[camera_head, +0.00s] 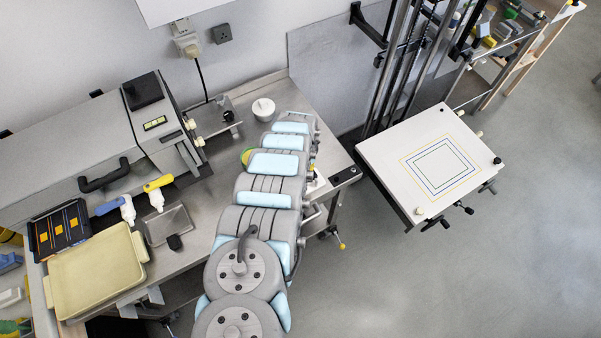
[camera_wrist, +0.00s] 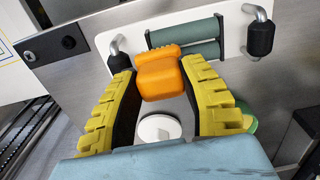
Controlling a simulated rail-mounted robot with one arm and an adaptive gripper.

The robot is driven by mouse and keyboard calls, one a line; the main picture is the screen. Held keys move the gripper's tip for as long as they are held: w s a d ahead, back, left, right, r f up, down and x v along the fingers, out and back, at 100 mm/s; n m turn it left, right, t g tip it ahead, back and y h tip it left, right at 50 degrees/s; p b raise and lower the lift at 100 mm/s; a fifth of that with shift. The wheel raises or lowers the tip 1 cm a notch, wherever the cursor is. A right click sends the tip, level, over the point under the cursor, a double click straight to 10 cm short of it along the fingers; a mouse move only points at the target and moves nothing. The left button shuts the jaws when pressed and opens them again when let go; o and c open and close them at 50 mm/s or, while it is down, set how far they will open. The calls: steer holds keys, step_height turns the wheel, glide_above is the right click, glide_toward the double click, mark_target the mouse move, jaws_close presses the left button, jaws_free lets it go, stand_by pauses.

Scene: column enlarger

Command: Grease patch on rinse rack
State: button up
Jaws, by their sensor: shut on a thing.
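In the wrist view, my gripper (camera_wrist: 160,72) has two yellow toothed fingers, one on each side of an orange block-like piece (camera_wrist: 162,78). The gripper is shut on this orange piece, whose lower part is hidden. Just beyond it is a white plate (camera_wrist: 92,42) with grey-green rollers (camera_wrist: 188,38) and black-ended metal handles. I cannot tell whether the orange piece touches the plate. In the camera_head view, my arm hides the gripper and the orange piece. I cannot make out a grease patch, and I cannot tell which thing is the rinse rack.
The enlarger's white baseboard (camera_head: 395,155) stands right. Floor at lower right is clear.

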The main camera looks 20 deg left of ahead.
steer(key=shift+f+b, duration=0.4)
steer(key=shift+f, duration=0.15)
stand_by(0.8)
steer(key=shift+s+a+r+p, duration=0.15)
steer(key=shift+s+a+p, duration=0.7)
steer(key=shift+p, duration=0.3)
steer(key=shift+s+a+p, duration=1.2)
steer(key=shift+s+a, duration=0.25)
steer(key=shift+s, duration=0.3)
steer(key=shift+w+d+f, duration=0.1)
steer(key=shift+w+f, duration=0.05)
steer(key=shift+f, duration=0.05)
steer(key=shift+w+d+f+b, duration=0.1)
steer(key=shift+w+d+b, duration=1.8)
steer(key=shift+w, duration=0.3)
steer(key=shift+r+p, duration=2.75)
steer(key=shift+r, duration=0.9)
